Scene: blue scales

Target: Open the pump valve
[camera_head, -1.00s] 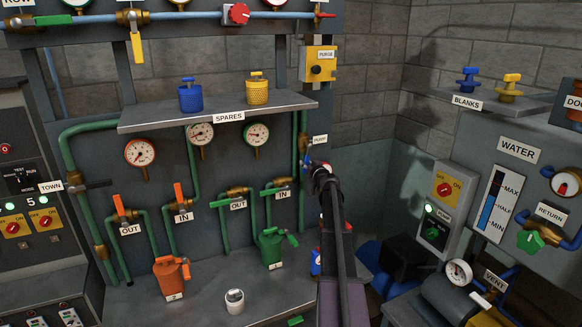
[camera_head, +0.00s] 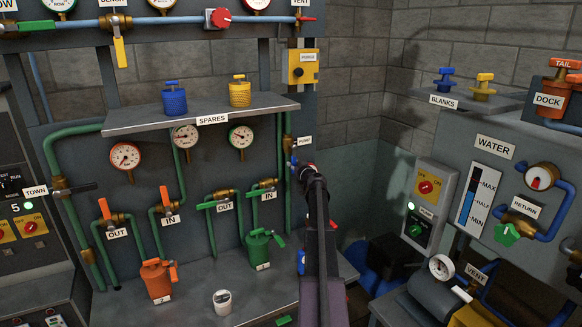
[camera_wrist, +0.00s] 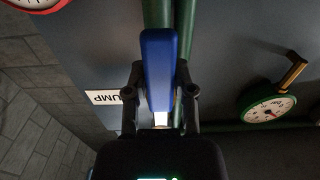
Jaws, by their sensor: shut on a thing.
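The pump valve's blue lever (camera_wrist: 159,62) fills the middle of the wrist view, with my gripper's (camera_wrist: 160,85) two dark fingers closed on its sides. In that picture the lever lies roughly in line with the green pipe (camera_wrist: 186,45) behind it. The PUMP label (camera_wrist: 104,97) is upside down beside it. In the head view my gripper (camera_head: 304,168) is at the vertical green pipe at the panel's right side, just below the PUMP label (camera_head: 304,142). Only a small blue bit of the lever (camera_head: 293,160) shows there; my arm hides part of the area.
The spares shelf (camera_head: 130,120) juts out to the upper left, with a blue and a yellow part on it. Gauges (camera_head: 125,156) hang below it. The yellow PURGE box (camera_head: 303,67) is above my gripper. The water tank panel (camera_head: 480,150) stands to the right.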

